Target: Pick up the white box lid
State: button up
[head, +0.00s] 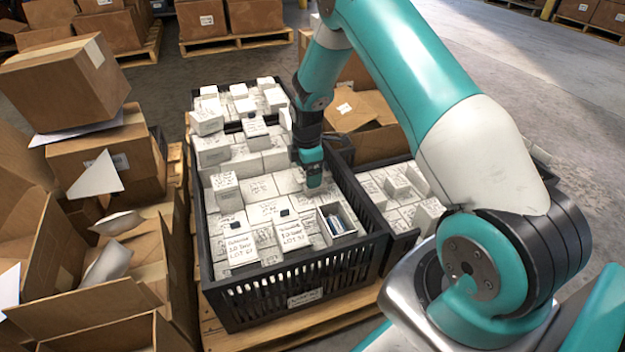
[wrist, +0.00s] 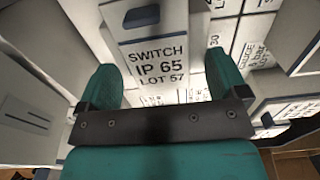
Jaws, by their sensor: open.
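Several white boxes fill a black slatted crate (head: 262,303), and I cannot single out one lid for certain. An open white box (head: 338,221) stands at the crate's near right, with a dark grey-blue item inside. My gripper (head: 314,185) points down over the boxes, behind the open box. In the wrist view my gripper (wrist: 163,72) is open, with its teal fingers apart. A white printed face reading "SWITCH IP 65 LOT 57" (wrist: 158,62) shows between and beyond the fingers.
Open brown cartons (head: 28,235) crowd the left side, with a closed carton (head: 68,82) stacked higher. A second dark crate of white boxes (head: 397,182) adjoins on the right. The crates stand on a wooden pallet (head: 345,305). Grey floor (head: 540,70) is clear at upper right.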

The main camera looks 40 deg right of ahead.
jog(key=c, duration=1)
jog(key=shift+c, duration=0.3)
jog(key=shift+r, duration=0.15)
